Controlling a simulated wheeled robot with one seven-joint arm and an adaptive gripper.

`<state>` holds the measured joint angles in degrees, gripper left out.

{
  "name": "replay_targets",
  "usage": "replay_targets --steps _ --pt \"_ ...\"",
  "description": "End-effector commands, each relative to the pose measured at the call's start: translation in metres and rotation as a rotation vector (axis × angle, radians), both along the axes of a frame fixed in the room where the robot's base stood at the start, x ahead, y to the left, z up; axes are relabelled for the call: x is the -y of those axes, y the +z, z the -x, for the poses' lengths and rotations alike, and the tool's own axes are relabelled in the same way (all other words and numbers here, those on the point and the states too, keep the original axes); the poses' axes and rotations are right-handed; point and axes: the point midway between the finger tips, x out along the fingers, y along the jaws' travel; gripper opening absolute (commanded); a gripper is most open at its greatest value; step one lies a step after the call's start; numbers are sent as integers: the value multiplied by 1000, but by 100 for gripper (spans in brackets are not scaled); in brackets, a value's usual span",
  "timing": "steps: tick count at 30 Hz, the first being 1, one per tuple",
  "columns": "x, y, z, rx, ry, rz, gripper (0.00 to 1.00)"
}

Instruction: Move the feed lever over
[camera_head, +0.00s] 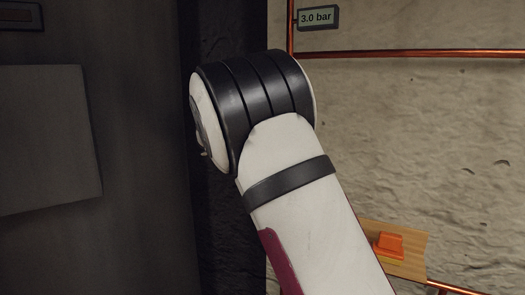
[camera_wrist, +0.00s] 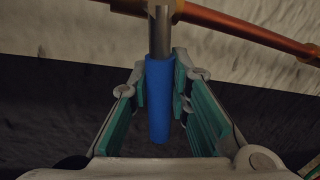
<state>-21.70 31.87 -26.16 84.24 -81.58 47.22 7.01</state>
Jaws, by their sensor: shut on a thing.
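The feed lever shows in the wrist view as a grey metal rod with a blue grip sleeve (camera_wrist: 161,105). The sleeve's lower end sticks out between the fingers toward the camera. In the head view my arm fills the middle, and neither the lever nor my gripper can be seen.
In the head view a copper pipe (camera_head: 420,54) crosses the rough wall under a "3.0 bar" sign (camera_head: 318,17). An orange block (camera_head: 388,246) sits on a wooden board (camera_head: 412,268) at lower right. A dark panel (camera_head: 140,150) stands at left. The wrist view shows the copper pipe (camera_wrist: 240,28) near my fingers.

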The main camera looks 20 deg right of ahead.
Motion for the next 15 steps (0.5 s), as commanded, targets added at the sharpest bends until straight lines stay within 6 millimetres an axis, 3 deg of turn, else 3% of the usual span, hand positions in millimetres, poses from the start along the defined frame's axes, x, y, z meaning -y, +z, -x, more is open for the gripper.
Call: replay_targets --steps 15 --pt "0 4 -1 65 -1 -52 0"
